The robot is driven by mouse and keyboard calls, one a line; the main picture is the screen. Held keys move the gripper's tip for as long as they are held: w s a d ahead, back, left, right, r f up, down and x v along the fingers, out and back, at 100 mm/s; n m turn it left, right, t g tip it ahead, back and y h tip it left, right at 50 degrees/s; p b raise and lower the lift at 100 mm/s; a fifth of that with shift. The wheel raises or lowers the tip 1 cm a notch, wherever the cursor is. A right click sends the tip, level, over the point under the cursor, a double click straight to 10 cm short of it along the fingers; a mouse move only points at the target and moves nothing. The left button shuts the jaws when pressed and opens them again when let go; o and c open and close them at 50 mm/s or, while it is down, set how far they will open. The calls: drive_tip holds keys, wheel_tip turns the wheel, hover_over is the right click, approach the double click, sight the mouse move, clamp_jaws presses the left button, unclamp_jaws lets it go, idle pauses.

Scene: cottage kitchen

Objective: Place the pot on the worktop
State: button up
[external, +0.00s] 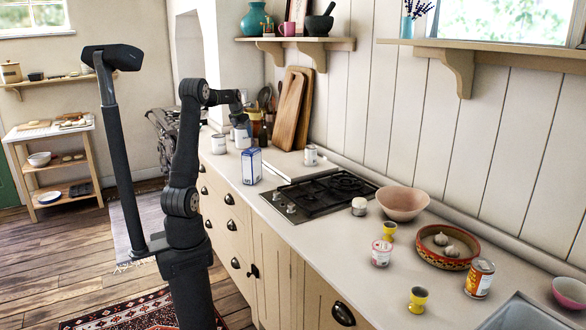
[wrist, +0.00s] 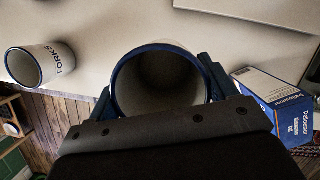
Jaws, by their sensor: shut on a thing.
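The pot (external: 242,138) is a white cylinder with a dark blue rim, at the far left part of the worktop (external: 335,176). My gripper (external: 242,124) is above and around its upper part, shut on it. In the wrist view the open mouth of the pot (wrist: 160,82) faces the camera, and it looks empty. One finger of my gripper (wrist: 160,90) is on each side of it. I cannot tell whether the pot's base touches the worktop or is a little above it.
A white jar marked FORKS (wrist: 38,66) stands left of the pot. A blue and white box (external: 251,166) stands close in front of it. Cutting boards (external: 290,110) lean on the wall behind. The hob (external: 320,192) is to the right, with a small white can (external: 311,155) behind it.

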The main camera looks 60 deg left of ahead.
drive_tip(key=shift+s+a+f, duration=0.75)
drive_tip(key=shift+a+f, duration=1.05)
drive_tip(key=shift+a, duration=0.05)
drive_tip(key=shift+s+a+f, duration=0.8)
drive_tip(key=shift+a+f, duration=1.05)
drive_tip(key=shift+a, duration=0.05)
drive_tip(key=shift+s+a+f, duration=0.75)
drive_tip(key=shift+a+f, duration=1.05)
drive_tip(key=shift+a, duration=0.05)
drive_tip(key=shift+f, duration=0.1)
drive_tip(key=o, duration=1.3)
drive_tip(key=shift+f, duration=0.1)
drive_tip(key=v, duration=1.2)
drive_tip(key=shift+d, duration=0.1)
